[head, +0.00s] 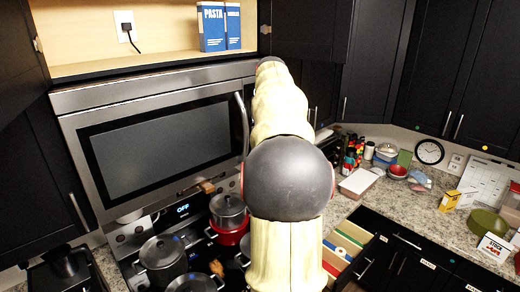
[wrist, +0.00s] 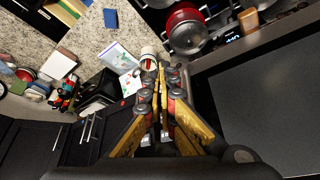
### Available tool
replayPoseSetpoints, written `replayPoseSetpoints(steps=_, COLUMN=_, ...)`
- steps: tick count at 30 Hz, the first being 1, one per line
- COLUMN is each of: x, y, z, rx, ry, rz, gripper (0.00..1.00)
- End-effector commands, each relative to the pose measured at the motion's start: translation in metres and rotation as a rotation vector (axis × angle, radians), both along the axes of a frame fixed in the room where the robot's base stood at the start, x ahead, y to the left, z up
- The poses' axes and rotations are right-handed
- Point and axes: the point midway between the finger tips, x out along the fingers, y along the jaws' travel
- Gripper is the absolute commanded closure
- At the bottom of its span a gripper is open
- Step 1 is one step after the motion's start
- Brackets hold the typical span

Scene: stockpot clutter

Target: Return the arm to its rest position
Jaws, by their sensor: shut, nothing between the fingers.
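My gripper (wrist: 161,68) shows in the wrist view with its two fingers together and nothing between them. It is raised in front of the cabinets, beside the microwave (wrist: 270,105). In the head view my arm rises up the middle of the picture, and its end is hidden behind its own links. The microwave (head: 165,140) is just left of the arm there, with its door shut.
Pots (head: 163,258) and a red pot (head: 231,238) stand on the stove below. The upper cabinet (head: 150,30) is open and holds blue pasta boxes (head: 212,27). An open drawer (head: 345,250) lies right of the arm. The right counter (head: 400,215) is cluttered.

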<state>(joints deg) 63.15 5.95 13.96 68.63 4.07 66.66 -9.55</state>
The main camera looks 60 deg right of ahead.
Motion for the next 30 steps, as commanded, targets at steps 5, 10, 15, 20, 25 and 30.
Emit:
replayPoseSetpoints(steps=5, x=-0.004, y=0.003, z=0.009, rx=0.003, ry=0.001, rz=0.0, gripper=1.0)
replayPoseSetpoints(steps=10, x=-0.005, y=0.004, z=0.011, rx=0.003, ry=0.001, rz=0.0, gripper=1.0)
replayPoseSetpoints(steps=15, x=-0.003, y=0.0, z=0.013, rx=-0.007, ry=-0.011, rz=-0.018, gripper=1.0)
replayPoseSetpoints(steps=20, x=-0.01, y=0.007, z=-0.031, rx=0.039, ry=0.007, rz=-0.052, gripper=1.0)
replayPoseSetpoints(steps=25, x=-0.013, y=0.06, z=-0.079, rx=0.079, ry=0.029, rz=-0.047, gripper=1.0)
replayPoseSetpoints(steps=30, x=0.006, y=0.149, z=-0.133, rx=0.093, ry=0.048, rz=0.041, gripper=1.0)
